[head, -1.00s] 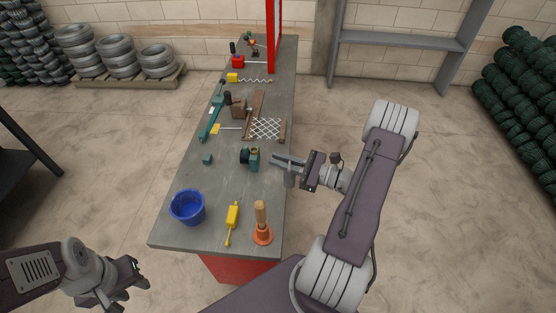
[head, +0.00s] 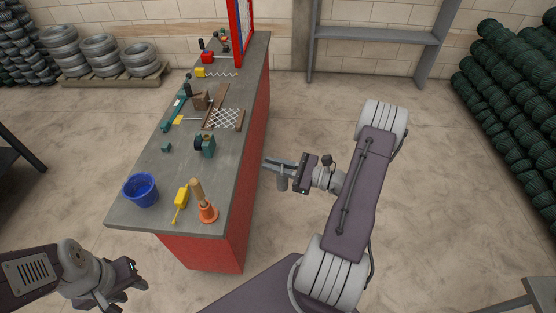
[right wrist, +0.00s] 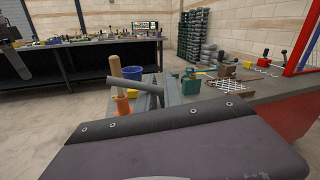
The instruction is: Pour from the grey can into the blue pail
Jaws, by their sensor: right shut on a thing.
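The blue pail (head: 140,190) stands upright on the near left corner of the grey bench in the head view. It also shows in the right wrist view (right wrist: 226,71), beyond the fingers. My right gripper (head: 280,165) is shut on the grey can (head: 282,183), a slim grey cylinder, out past the bench's right side and well to the right of the pail. In the right wrist view the can (right wrist: 125,82) lies across the fingers; I cannot tell its exact tilt. My left gripper (head: 113,300) is low at the left, off the bench's near end; its fingertips are unclear.
An orange cone-shaped piece with a wooden handle (head: 206,211) and a yellow tool (head: 181,199) stand between pail and can. A green device (head: 205,146) and wire mesh (head: 226,118) lie farther back.

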